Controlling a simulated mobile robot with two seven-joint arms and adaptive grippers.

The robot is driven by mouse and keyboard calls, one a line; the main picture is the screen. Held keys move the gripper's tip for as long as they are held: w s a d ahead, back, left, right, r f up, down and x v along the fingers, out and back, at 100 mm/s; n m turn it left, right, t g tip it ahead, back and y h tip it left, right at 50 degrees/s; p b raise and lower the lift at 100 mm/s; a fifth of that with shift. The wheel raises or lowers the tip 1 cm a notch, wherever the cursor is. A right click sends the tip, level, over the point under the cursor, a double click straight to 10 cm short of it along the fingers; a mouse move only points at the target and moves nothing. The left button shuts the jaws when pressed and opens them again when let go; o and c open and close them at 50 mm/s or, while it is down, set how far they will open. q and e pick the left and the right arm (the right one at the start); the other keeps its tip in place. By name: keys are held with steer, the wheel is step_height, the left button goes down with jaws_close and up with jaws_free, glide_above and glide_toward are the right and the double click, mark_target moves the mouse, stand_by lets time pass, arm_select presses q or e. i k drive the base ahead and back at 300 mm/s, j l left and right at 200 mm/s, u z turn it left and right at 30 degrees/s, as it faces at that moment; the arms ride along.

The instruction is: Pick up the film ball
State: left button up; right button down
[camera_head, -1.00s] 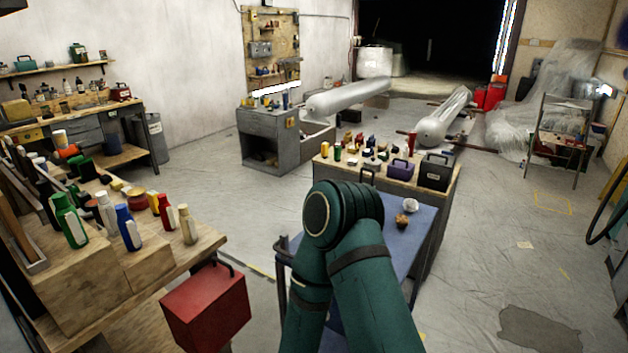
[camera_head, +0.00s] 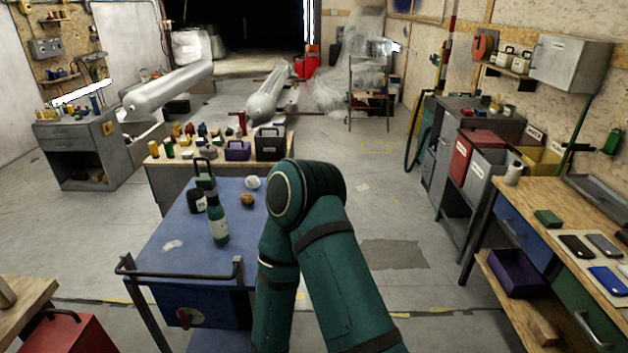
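A small whitish crumpled ball (camera_head: 252,182), which looks like the film ball, lies on the blue cart top (camera_head: 170,215) near its far right side. A brown crumpled ball (camera_head: 247,199) lies just in front of it. One green arm of mine rises from the bottom centre, bent at the elbow, and stands just right of both balls in the picture.
On the cart stand a green-labelled bottle (camera_head: 217,220), a dark jar (camera_head: 197,200) and a green handled item (camera_head: 205,178). The cart has a front handle rail (camera_head: 180,272). A crowded workbench (camera_head: 165,165) stands behind it. Floor right of my arm is open up to the right-hand bench (camera_head: 560,200).

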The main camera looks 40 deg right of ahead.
mark_target(251, 182)
steer(key=z, duration=0.95)
steer(key=i+l+z, duration=0.35)
steer(key=i, duration=0.45)
steer(key=i+l+z, duration=0.1)
steer(key=i+z, duration=0.3)
steer(key=i, duration=0.45)
steer(key=i+u, duration=0.25)
steer(key=i, duration=0.15)
steer(key=i+l+u, duration=0.4)
steer(key=i+u, duration=0.15)
steer(key=i, duration=0.15)
